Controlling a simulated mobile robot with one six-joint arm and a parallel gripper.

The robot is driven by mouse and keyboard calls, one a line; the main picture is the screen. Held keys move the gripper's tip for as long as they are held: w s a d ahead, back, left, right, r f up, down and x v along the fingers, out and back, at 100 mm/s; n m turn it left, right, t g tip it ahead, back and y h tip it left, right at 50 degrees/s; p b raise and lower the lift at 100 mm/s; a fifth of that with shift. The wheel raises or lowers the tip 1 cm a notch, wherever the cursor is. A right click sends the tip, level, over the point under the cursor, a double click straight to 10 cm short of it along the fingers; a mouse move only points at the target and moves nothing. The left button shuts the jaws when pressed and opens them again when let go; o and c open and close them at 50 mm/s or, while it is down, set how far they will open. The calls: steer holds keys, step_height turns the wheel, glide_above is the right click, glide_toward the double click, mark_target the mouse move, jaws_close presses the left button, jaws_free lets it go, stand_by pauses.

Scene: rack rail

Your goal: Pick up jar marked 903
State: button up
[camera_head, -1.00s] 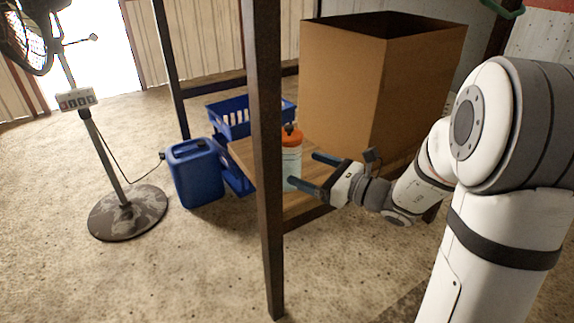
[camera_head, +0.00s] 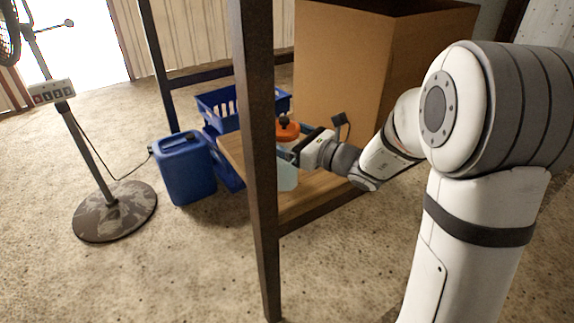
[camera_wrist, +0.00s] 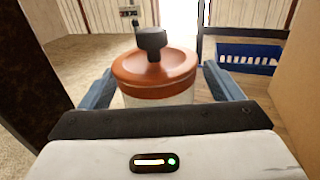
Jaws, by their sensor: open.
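A jar with an orange lid (camera_head: 288,131) and a dark knob stands on the low wooden shelf (camera_head: 318,190). Its pale body (camera_head: 287,178) shows partly below my gripper in the head view. In the wrist view the orange lid (camera_wrist: 155,72) sits between my two blue-grey fingers, one on each side. My gripper (camera_wrist: 158,88) is open around the jar. In the head view my gripper (camera_head: 290,153) reaches in from the right at the jar's upper body. No marking on the jar can be read. Contact of the fingers with the jar cannot be told.
A dark rack post (camera_head: 257,170) stands just left of the jar. A large cardboard box (camera_head: 345,75) is behind and right on the shelf. A blue basket (camera_head: 225,112) stands behind the jar. A blue canister (camera_head: 185,170) and a fan stand base (camera_head: 115,213) are on the floor left.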

steer(key=shift+a, duration=0.25)
steer(key=shift+c, duration=0.6)
steer(key=shift+r, duration=0.1)
steer(key=c, duration=1.6)
